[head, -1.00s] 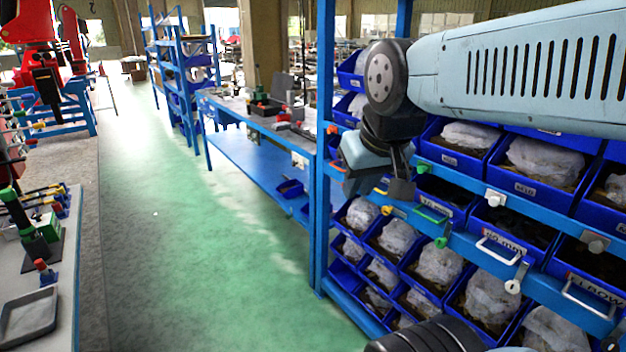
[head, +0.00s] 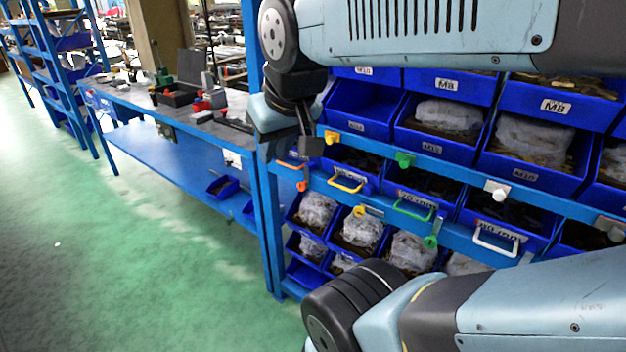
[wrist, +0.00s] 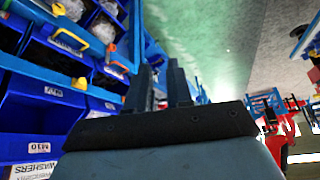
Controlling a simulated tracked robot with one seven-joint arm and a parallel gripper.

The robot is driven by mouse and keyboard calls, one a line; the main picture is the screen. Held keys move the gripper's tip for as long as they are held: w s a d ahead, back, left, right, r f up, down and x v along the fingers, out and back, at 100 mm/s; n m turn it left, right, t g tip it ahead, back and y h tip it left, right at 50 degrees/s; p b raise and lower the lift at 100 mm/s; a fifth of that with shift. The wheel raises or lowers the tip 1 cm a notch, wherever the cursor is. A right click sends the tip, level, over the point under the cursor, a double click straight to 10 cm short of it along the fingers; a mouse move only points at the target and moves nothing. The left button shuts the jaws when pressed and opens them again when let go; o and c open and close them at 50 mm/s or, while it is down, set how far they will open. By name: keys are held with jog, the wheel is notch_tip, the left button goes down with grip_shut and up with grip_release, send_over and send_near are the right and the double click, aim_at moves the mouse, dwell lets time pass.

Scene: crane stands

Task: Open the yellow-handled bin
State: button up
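The yellow-handled bin (head: 354,167) is a blue bin in the rack's middle row, with a yellow handle (head: 345,183) on its front. A yellow knob (head: 331,137) sits on the rail above it and another yellow knob (head: 359,211) on the rail below. A yellow handle also shows in the wrist view (wrist: 70,38) at upper left. My gripper (head: 311,146) appears at the bin's upper left in the head view, but its depth there is unclear. In the wrist view my gripper (wrist: 160,75) has its two fingers apart with nothing between them.
Neighbouring bins have an orange handle (head: 292,165), a green handle (head: 413,210) and a white handle (head: 496,238). A blue rack post (head: 266,200) stands left of the bins. A workbench (head: 180,115) is further left. The green floor (head: 110,260) is clear.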

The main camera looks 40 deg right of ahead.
dwell(0.3)
jog(key=w+d+f+n+g+h, duration=0.45)
jog(key=w+f+n+h, duration=0.2)
jog(key=f+n, duration=0.35)
jog(key=w+d+f+n+g+h, duration=0.4)
jog(key=w+f+n+g+h, duration=0.1)
jog(key=w+f+n, duration=0.4)
jog(key=w+d+f+n+g+h, duration=0.4)
jog(key=w+f+n+g+h, duration=0.15)
jog(key=f+n, duration=0.5)
jog(key=shift+t+h, duration=0.3)
jog(key=shift+t, duration=0.1)
jog(key=x, duration=1.4)
jog(key=shift+w+d+f, duration=0.1)
jog(key=shift+w+f, duration=0.05)
jog(key=shift+w, duration=0.05)
